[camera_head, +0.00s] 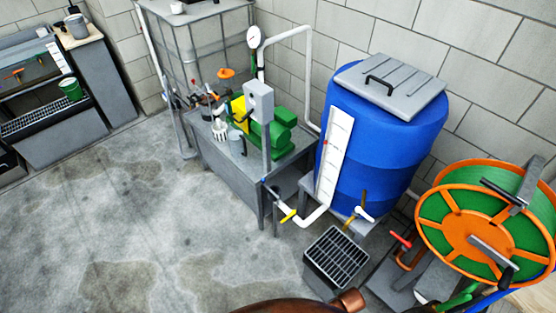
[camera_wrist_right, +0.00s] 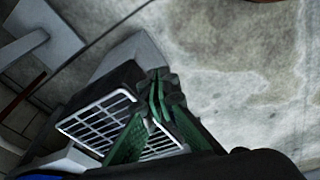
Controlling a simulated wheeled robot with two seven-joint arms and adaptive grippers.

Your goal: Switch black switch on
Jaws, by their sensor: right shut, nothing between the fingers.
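I cannot make out a black switch in either view. In the head view a light grey box (camera_head: 259,101) is fixed on a post beside the green pump (camera_head: 270,138) and its yellow part; any switch on it is too small to tell. My right gripper (camera_wrist_right: 157,88) shows in the right wrist view with its green fingers together and nothing between them. Behind the fingers is a dark box with a pale grille (camera_wrist_right: 95,124). My left gripper is in neither view.
A blue barrel (camera_head: 375,130) with a grey lid stands by the wall. A black grated drain box (camera_head: 335,258) sits on the floor in front. An orange and green hose reel (camera_head: 470,232) is at right. The concrete floor (camera_head: 130,220) at left is clear.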

